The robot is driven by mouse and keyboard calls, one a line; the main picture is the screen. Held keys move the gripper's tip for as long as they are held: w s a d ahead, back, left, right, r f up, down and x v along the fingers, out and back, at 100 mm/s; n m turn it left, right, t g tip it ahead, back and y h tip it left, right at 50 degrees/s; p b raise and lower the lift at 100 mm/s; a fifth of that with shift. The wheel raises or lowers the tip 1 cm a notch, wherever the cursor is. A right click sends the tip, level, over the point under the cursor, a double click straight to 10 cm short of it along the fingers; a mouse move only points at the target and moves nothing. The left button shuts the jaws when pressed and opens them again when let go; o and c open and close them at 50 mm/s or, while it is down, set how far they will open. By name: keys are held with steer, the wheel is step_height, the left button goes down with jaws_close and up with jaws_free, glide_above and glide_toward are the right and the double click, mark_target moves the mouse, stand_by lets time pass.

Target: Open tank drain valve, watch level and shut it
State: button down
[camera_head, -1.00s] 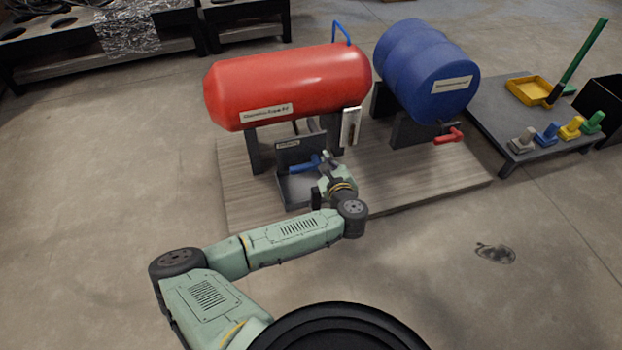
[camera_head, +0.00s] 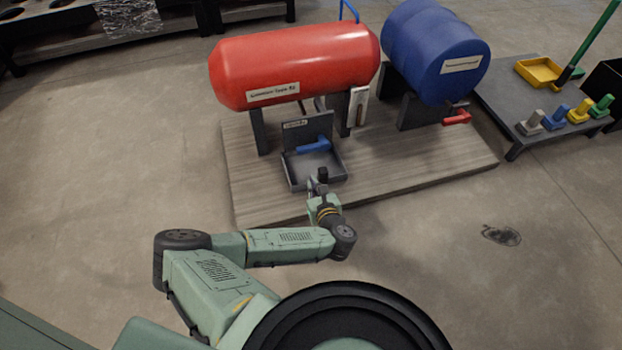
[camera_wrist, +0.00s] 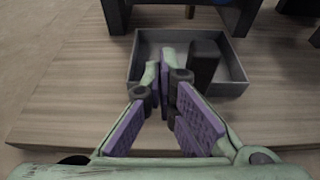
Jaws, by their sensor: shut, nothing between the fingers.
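The red tank (camera_head: 297,62) lies on dark supports with a white label on its front. A blue valve handle (camera_head: 315,145) sits below it, in front of a dark labelled plate, and points sideways. A grey drip tray (camera_head: 300,182) is under the handle; the tray also shows in the wrist view (camera_wrist: 238,78). A pale level gauge (camera_head: 357,107) stands at the tank's right end; its level is too small to read. My gripper (camera_head: 315,183) is at the tray's front edge, apart from the handle. In the wrist view its fingers (camera_wrist: 165,72) are together and empty.
A blue drum (camera_head: 432,50) with a red valve handle (camera_head: 457,117) stands to the right on the same wooden platform (camera_head: 420,165). A low dark table (camera_head: 510,118) holds a yellow tray and several coloured pieces.

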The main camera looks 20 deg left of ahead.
mark_target(312, 145)
steer(key=b+x, duration=0.3)
steer(key=x, duration=0.5)
steer(key=shift+w+a+f, duration=0.15)
steer(key=shift+w, duration=0.1)
steer(key=shift+s+r, duration=0.15)
steer(key=shift+r, duration=1.9)
